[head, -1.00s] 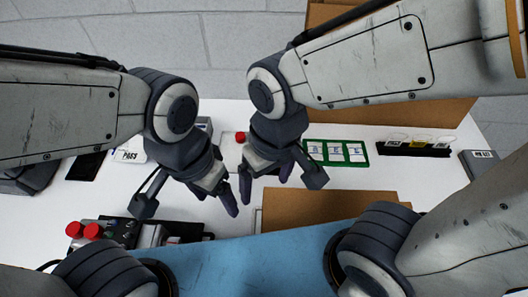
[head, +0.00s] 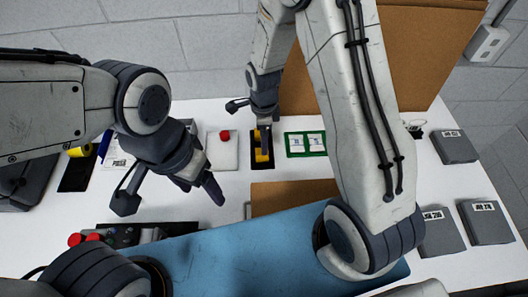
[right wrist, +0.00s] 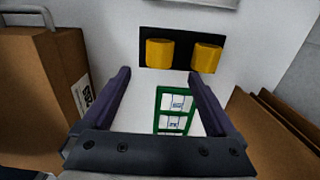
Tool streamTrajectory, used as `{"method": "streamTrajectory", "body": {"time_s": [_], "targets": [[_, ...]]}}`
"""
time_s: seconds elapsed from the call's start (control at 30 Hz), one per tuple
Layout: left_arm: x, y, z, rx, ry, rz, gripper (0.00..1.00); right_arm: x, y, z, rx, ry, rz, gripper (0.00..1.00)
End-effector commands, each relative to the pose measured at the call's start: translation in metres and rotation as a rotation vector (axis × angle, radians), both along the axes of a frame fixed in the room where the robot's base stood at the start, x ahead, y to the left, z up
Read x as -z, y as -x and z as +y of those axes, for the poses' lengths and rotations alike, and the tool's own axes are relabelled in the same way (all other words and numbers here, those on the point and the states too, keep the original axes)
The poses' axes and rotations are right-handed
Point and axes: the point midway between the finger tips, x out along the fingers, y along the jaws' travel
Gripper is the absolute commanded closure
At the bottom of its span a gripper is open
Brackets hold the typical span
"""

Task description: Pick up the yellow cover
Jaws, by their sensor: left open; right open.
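Two yellow covers, round and block-like, stand side by side on a black base in the right wrist view: one on the left (right wrist: 160,53), one on the right (right wrist: 206,58). In the head view the yellow (head: 262,156) on its black base (head: 257,185) is partly hidden by my right gripper (head: 265,143). In the right wrist view my right gripper (right wrist: 158,73) is open and empty, its fingers pointing toward the covers. Contact cannot be told. My left gripper (head: 202,190) is open and empty, over the table to the left.
A green tray (head: 287,146) with white cards lies right of the black base. A white plate with a red button (head: 224,135) is on its left. Cardboard (head: 290,196) lies in front and a cardboard box (head: 415,55) stands behind. Several grey boxes (head: 453,146) sit at right.

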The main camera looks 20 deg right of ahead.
Motion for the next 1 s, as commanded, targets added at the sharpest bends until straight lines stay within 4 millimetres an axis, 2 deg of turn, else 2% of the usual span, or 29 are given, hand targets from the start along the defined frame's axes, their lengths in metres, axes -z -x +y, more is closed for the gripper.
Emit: {"method": "streamTrajectory", "body": {"time_s": [0.1,0.37,0.57,0.7,1.0], "targets": [[-0.006,0.000,0.000,0.001,0.000,0.000,0.26,0.017,0.001,0.000,-0.002,0.001,0.005,0.07],[-0.012,0.000,0.000,0.002,0.000,0.000,0.26,0.033,0.001,0.000,-0.003,0.000,0.003,0.07],[-0.029,0.000,0.000,0.004,0.000,0.000,0.26,0.056,0.003,0.000,-0.004,0.001,0.005,0.07],[-0.033,0.000,0.000,0.006,0.000,-0.001,0.26,0.073,0.002,0.000,-0.004,0.000,0.004,0.07],[-0.033,0.000,0.000,0.006,0.000,-0.001,0.26,0.081,0.001,0.000,-0.005,-0.001,0.000,0.07]]}}
